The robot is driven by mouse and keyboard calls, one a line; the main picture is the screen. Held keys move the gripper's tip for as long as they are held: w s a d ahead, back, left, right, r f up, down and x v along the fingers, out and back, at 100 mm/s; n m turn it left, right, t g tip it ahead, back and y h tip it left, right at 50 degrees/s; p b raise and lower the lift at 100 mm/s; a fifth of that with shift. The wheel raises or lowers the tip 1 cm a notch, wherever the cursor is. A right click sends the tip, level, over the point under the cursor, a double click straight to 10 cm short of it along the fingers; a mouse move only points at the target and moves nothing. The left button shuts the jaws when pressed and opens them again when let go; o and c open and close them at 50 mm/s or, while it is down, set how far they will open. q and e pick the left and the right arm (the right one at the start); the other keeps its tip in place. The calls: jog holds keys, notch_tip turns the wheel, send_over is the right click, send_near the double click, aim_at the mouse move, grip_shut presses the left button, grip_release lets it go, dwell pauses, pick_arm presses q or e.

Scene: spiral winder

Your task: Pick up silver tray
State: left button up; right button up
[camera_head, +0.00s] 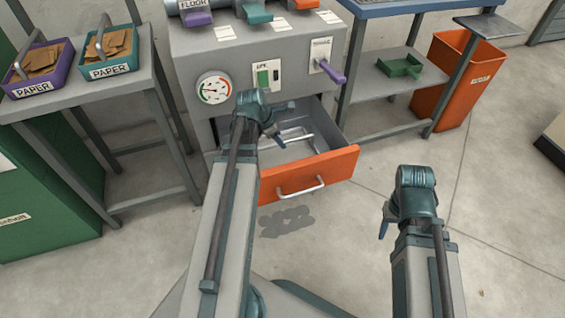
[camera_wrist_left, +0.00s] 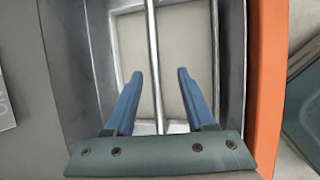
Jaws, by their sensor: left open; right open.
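The silver tray (camera_head: 298,133) lies inside the pulled-out orange-fronted drawer (camera_head: 308,173) of the grey machine. In the left wrist view the tray (camera_wrist_left: 112,60) shows a pale bottom, metal rims and a thin handle bar (camera_wrist_left: 153,45) across its middle. My left gripper (camera_head: 282,122) is over the drawer, pointing down. In its wrist view the two blue fingers of the left gripper (camera_wrist_left: 160,78) are apart, one on each side of the bar; I see no contact. My right gripper (camera_head: 384,225) is out over the floor at the right, away from the drawer; it is open.
The grey machine (camera_head: 190,60) carries a gauge, switches and a purple lever. Two paper bins (camera_head: 110,62) stand on a table at left. A shelf with a green tray (camera_head: 400,67) and an orange bin (camera_head: 455,85) are at right.

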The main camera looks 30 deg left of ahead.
pick_arm(q)
jog(key=b+x, duration=0.2)
jog(key=x, duration=0.2)
jog(key=shift+f+b, duration=0.1)
jog(key=shift+b, duration=0.25)
pick_arm(e)
notch_tip(320, 180, down, 4)
jog(key=shift+r, duration=0.1)
pick_arm(q)
jog(key=shift+w, duration=0.1)
jog(key=b, duration=0.4)
send_over(285, 159)
notch_tip(285, 159, down, 4)
jog(key=shift+f, duration=0.15)
jog(key=shift+f+b, duration=0.3)
jog(key=shift+b, duration=0.1)
jog(key=shift+r, duration=0.1)
pick_arm(e)
notch_tip(285, 159, down, 5)
jog(key=shift+r, duration=0.15)
pick_arm(q)
grip_shut()
